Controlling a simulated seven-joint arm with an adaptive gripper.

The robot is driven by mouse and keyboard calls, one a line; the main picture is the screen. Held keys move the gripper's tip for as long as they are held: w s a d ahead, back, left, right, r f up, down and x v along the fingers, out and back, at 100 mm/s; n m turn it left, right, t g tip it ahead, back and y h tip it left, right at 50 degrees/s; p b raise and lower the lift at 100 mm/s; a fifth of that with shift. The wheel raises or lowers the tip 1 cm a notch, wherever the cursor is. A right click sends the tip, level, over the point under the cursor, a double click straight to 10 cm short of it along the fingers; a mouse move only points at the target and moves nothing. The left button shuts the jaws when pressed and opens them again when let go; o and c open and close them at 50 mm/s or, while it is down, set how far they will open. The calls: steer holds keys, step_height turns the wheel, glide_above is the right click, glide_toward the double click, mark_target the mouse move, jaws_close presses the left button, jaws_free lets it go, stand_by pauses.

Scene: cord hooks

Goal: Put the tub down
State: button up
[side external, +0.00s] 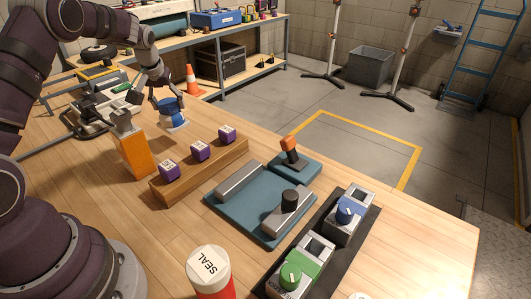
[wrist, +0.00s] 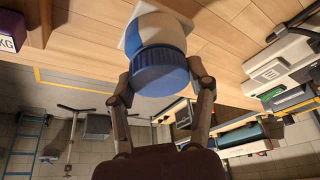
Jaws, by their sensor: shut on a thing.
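The tub (side external: 173,115) is blue and white with a ribbed blue lid. It is at the far left part of the wooden table, and its lid fills the upper middle of the wrist view (wrist: 160,72). My gripper (side external: 164,103) is shut on the tub, with one finger on each side of the lid in the wrist view (wrist: 161,78). A white square piece (wrist: 131,38) shows at the tub's far end, close to the table top. I cannot tell whether the tub touches it or the table.
An orange block (side external: 137,157) stands in front of the tub. Several purple cubes (side external: 200,150) sit on a wooden rail to its right. A grey-and-white device (wrist: 283,68) lies at the right in the wrist view. Bare table (wrist: 228,50) shows between tub and device.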

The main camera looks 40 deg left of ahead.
mark_target(172, 121)
step_height(172, 121, down, 5)
steer(key=shift+f, duration=0.1)
steer(key=o, duration=1.2)
steer(key=v, duration=1.2)
steer(key=s+d+r+m+t+h, duration=0.1)
steer(key=s+d+r+m, duration=0.15)
steer(key=d, duration=0.45)
steer(key=s+d+r+m+t+h, duration=0.1)
steer(key=s+d+r+m, duration=0.1)
steer(key=s+d+r, duration=0.3)
steer(key=s+d+m, duration=0.1)
steer(key=s+d, duration=0.1)
steer(key=s+d+f+m, duration=0.1)
steer(key=s+d+m, duration=0.1)
steer(key=d, duration=0.1)
steer(key=s+d+f+m+h, duration=0.1)
steer(key=d, duration=0.1)
steer(key=shift+s+d+m, duration=0.25)
steer(key=shift+s+d, duration=0.05)
steer(key=shift+s, duration=0.1)
